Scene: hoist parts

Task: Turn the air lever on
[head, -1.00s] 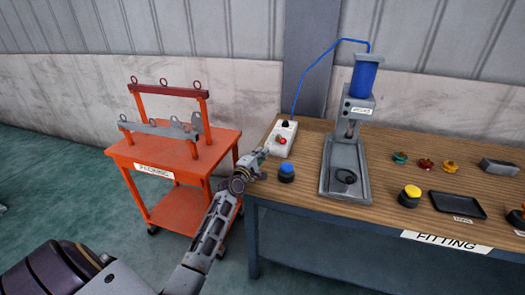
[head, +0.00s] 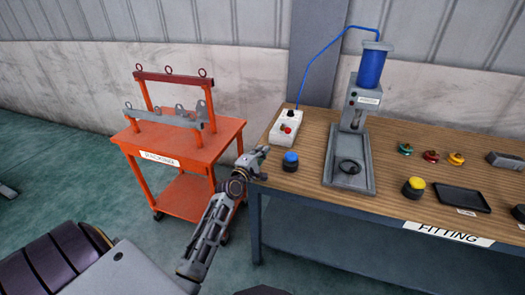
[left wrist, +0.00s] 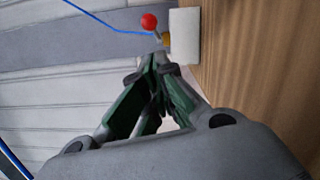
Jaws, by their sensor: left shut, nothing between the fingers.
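The air lever (head: 287,129) has a red ball knob and sits on a white box (head: 283,139) at the back left of the wooden table. In the left wrist view the red knob (left wrist: 149,22) stands on a thin stem at a brass fitting, beside the white box (left wrist: 184,37). My left gripper (head: 267,149) is at the table's left edge, just in front of the box. In the left wrist view its green-padded fingers (left wrist: 158,66) are shut and empty, with the tips just below the brass fitting. I cannot tell whether they touch it. My right gripper is not in view.
A blue button (head: 290,160) stands close to the right of my left gripper. A press (head: 350,160) with a blue cylinder stands further right, joined to the box by a blue hose (head: 322,60). An orange cart (head: 185,150) with lifting beams stands left of the table (head: 310,183).

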